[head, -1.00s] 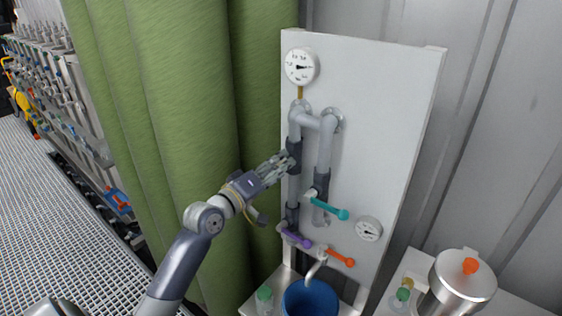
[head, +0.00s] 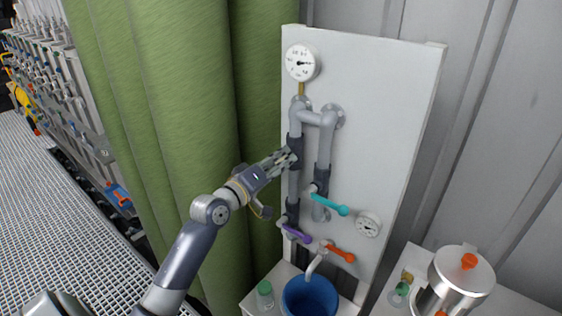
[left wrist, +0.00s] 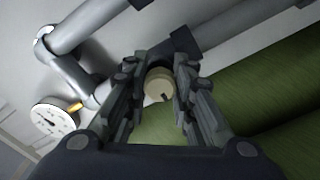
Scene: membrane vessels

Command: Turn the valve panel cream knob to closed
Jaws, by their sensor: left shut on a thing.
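The valve panel (head: 385,120) is a white upright board with grey pipes. The cream knob (left wrist: 158,84) is a round cap with a dark mark near its edge, seen between the two fingers in the left wrist view. My left gripper (left wrist: 160,90) is shut on it, one finger at each side. In the head view my left gripper (head: 290,157) is at the dark fitting (head: 295,145) on the left pipe, and its fingers hide the knob there. My right gripper is not in view.
Teal (head: 330,203), purple (head: 297,235) and orange (head: 341,253) lever handles stick out below the gripper. A gauge (head: 302,63) is above, another (head: 368,225) lower right. A blue bucket (head: 310,298) stands below. A green curtain (head: 185,90) hangs on the left.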

